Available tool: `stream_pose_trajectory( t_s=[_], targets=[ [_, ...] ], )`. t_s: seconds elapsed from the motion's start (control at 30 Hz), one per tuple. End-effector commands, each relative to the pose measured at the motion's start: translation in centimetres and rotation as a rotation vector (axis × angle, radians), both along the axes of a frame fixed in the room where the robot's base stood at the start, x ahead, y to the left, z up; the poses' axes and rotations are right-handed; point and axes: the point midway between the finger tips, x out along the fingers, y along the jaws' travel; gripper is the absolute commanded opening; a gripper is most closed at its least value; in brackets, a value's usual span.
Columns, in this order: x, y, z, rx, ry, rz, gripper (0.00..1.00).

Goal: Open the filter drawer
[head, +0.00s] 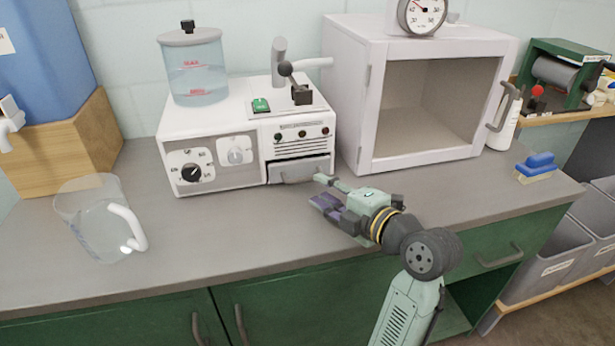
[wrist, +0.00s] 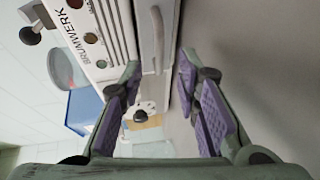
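The filter drawer (head: 304,170) is a grey front with a bar handle, low on the right of the white machine (head: 212,163). It looks closed, or nearly so. My gripper (head: 320,191) is just in front of the drawer's right end, low over the counter. In the wrist view my gripper (wrist: 159,66) is open, with its purple-padded fingers apart and nothing held. The drawer handle (wrist: 157,36) appears ahead between the fingertips; I cannot tell whether a finger touches it.
A white open-fronted cabinet (head: 353,120) stands close on the machine's right. A clear jug (head: 88,225) stands at the left, and a blue brush (head: 538,165) at the right. The grey counter (head: 215,245) in front of the machine is clear.

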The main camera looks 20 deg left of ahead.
Motion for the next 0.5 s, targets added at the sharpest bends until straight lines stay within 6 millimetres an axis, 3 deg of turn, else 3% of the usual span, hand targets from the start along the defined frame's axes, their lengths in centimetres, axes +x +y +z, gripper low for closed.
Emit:
stream_pose_trajectory(
  t_s=[0.2,0.5],
  targets=[
    [2.0,3.2,-0.5,0.000,0.002,0.004,0.30],
    [3.0,4.7,-1.0,0.000,0.000,-0.001,0.30]
  ],
)
